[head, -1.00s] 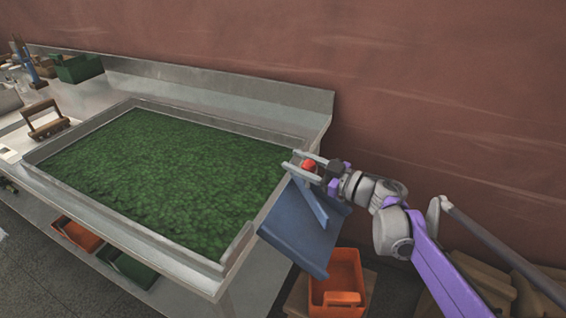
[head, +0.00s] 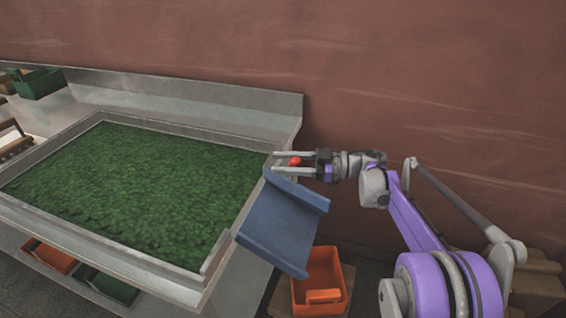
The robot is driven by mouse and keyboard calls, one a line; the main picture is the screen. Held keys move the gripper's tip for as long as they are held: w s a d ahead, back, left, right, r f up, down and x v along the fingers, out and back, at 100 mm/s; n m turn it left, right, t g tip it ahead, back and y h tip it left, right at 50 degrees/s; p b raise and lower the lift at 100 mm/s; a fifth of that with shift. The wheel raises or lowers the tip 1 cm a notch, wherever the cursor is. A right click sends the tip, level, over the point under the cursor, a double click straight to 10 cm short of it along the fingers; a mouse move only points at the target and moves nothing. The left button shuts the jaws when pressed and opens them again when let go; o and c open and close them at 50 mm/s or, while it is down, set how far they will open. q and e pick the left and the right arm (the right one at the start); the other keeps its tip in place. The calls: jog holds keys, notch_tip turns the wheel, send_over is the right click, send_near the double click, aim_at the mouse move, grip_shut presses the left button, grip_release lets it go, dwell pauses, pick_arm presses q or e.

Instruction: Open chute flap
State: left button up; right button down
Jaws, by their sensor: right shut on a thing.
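The blue chute (head: 280,225) slopes down from the right end of a tray of green leaves (head: 125,185). A small red knob (head: 295,161) sits at the chute's upper back corner, beside the tray's right edge. My right gripper (head: 292,163) reaches in from the right and is shut on the red knob, with one finger on each side of it. The flap itself cannot be told apart clearly from the chute's blue parts. My left gripper is not in view.
An orange bin (head: 321,278) stands below the chute's lower end. A metal table (head: 285,122) with a raised back edge holds the tray. A green bin (head: 37,83) stands at the back left. The brown wall (head: 420,80) is close behind my right arm.

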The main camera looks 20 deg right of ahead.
jog(key=shift+c, duration=1.9)
grip_release()
jog(key=v, duration=1)
jog(key=shift+s+d, duration=0.15)
jog(key=shift+d, duration=0.25)
